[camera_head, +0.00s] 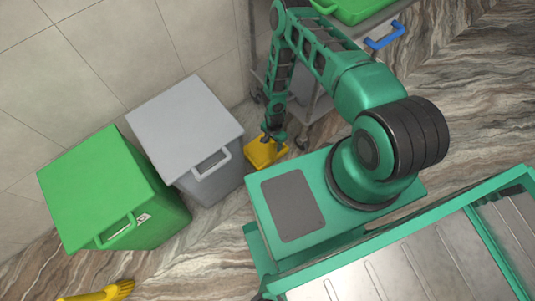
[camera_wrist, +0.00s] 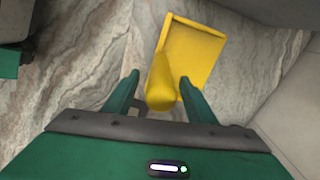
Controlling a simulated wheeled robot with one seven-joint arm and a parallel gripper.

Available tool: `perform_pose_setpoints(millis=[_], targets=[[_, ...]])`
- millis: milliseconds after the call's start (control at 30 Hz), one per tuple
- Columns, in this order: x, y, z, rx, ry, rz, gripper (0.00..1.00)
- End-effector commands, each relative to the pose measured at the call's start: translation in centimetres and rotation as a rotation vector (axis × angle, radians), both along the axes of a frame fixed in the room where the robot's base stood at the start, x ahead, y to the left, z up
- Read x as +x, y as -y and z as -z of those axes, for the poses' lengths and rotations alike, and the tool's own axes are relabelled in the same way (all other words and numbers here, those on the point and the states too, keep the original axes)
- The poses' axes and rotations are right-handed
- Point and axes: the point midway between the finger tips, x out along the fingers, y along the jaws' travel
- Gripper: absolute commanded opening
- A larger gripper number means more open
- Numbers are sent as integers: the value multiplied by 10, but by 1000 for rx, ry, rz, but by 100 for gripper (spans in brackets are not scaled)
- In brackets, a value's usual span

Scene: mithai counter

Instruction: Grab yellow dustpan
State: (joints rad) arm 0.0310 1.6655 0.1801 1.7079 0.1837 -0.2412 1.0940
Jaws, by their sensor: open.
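The yellow dustpan (camera_head: 262,152) lies on the marbled floor beside the grey bin in the head view. In the wrist view the dustpan (camera_wrist: 190,58) has its wide pan toward the top and its rounded handle toward me. My gripper (camera_head: 273,138) reaches down over the dustpan in the head view. In the wrist view my gripper (camera_wrist: 158,82) is open, with one green finger on each side of the handle end. I cannot tell how far above the handle the fingertips are. Nothing is held.
The grey bin (camera_head: 185,118) stands just left of the dustpan, and a green bin (camera_head: 100,185) stands farther left. A metal trolley (camera_head: 322,105) with a blue handle (camera_head: 384,36) is close on the right. A yellow broom (camera_head: 105,293) lies at the lower left.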

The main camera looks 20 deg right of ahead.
Motion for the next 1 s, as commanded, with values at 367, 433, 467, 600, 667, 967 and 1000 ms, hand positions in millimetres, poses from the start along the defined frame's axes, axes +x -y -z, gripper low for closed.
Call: perform_pose_setpoints(millis=[367,433,467,600,667,967,1000], targets=[[1,0,1,0,1,0,18],[1,0,1,0,1,0,1],[1,0,1,0,1,0,0],[1,0,1,0,1,0,0],[1,0,1,0,1,0,0],[2,0,-13,0,3,0,0],[2,0,-17,0,2,1,0]])
